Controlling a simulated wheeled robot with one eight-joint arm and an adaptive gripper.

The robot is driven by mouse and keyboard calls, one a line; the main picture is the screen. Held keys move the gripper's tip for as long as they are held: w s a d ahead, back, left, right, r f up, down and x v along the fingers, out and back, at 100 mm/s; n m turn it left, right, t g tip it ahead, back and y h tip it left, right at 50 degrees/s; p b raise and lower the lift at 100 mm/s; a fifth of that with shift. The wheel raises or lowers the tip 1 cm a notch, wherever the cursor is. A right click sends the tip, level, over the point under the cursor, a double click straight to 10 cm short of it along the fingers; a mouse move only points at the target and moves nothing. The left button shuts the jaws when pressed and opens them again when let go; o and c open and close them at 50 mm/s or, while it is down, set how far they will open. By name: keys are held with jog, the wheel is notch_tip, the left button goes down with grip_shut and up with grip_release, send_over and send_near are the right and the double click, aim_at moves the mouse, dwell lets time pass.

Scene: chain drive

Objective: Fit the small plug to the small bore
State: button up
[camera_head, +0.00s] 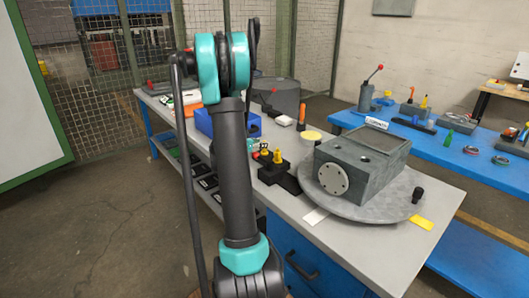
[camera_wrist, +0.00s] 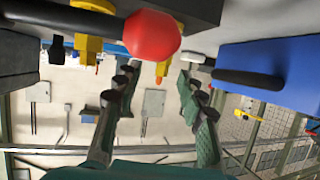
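A grey metal housing (camera_head: 360,165) sits on a round grey turntable (camera_head: 375,207) on the bench. A small black plug-like part (camera_head: 417,195) stands at the turntable's right edge. Yellow-topped parts (camera_head: 278,156) stand in a black block left of the housing. I cannot tell which is the small plug. My gripper (camera_wrist: 158,78) is open and empty in the wrist view; in the head view my arm largely hides it.
A red ball knob (camera_wrist: 152,34) on a black lever looms close in the wrist view, beside a blue box (camera_wrist: 270,70). In the head view, a blue bin (camera_head: 205,122), a grey drum (camera_head: 278,97) and an orange-handled tool (camera_head: 302,115) crowd the bench (camera_head: 365,243). A blue bench (camera_head: 465,157) stands behind.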

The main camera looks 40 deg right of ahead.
aim_at(264, 150)
jog(key=x, duration=0.4)
jog(key=shift+w, duration=0.2)
grip_shut()
